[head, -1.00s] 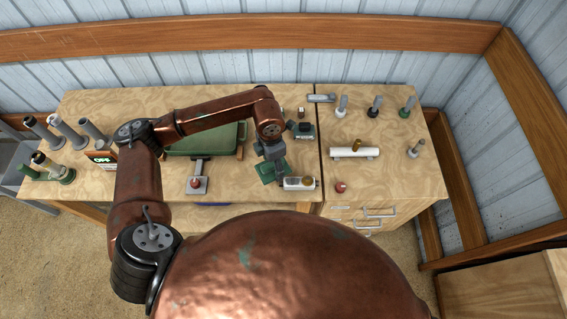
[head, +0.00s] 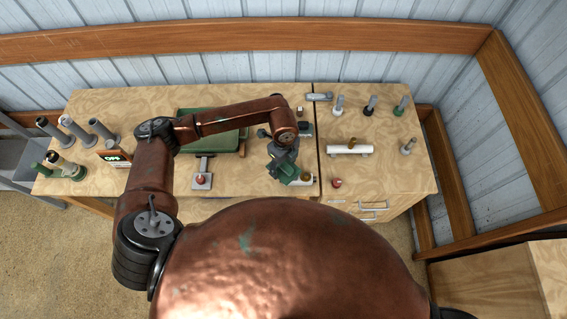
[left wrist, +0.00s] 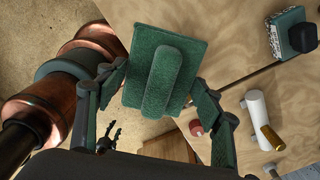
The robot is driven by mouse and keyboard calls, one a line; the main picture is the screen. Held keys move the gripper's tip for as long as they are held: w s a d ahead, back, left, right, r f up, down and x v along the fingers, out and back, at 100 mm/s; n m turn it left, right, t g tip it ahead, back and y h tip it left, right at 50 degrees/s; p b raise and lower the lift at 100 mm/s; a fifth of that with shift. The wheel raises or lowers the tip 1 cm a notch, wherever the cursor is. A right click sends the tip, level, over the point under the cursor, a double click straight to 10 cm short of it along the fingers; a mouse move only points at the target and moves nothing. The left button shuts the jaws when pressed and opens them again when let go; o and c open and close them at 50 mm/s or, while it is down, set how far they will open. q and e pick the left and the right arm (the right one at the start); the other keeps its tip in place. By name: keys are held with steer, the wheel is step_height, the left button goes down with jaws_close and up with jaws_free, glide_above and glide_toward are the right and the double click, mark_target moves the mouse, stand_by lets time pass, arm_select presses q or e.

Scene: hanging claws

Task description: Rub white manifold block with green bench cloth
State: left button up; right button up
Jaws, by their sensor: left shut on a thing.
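My left gripper (head: 284,166) is shut on the green bench cloth (head: 289,176), a flat pad with a raised ridge. In the left wrist view the cloth (left wrist: 150,88) sits between the two fingers.
A longer white manifold (head: 350,149) with a brass fitting lies on the right cabinet, behind a red knob (head: 336,183). A green tray (head: 225,143) and a red-buttoned device (head: 202,181) are left of the gripper. Several grey cylinders stand at far left.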

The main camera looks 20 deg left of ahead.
mark_target(300, 177)
arm_select(q)
steer(key=shift+f+b, duration=1.85)
steer(key=shift+f, duration=1.1)
steer(key=shift+f+b, duration=0.55)
steer(key=shift+f, duration=0.2)
steer(key=shift+w+d+r+b, duration=0.1)
steer(key=shift+w+d+b, duration=0.15)
steer(key=shift+d, duration=0.6)
steer(key=shift+w+d+b, duration=0.1)
steer(key=shift+w+d, duration=0.1)
steer(key=shift+d, duration=0.6)
steer(key=shift+w+d+b, duration=0.25)
steer(key=shift+d+b, duration=0.05)
steer(key=shift+d, duration=0.5)
steer(key=shift+w+d+b, duration=0.2)
steer(key=shift+d+b, duration=0.05)
steer(key=shift+d, duration=0.5)
steer(key=shift+a, duration=0.1)
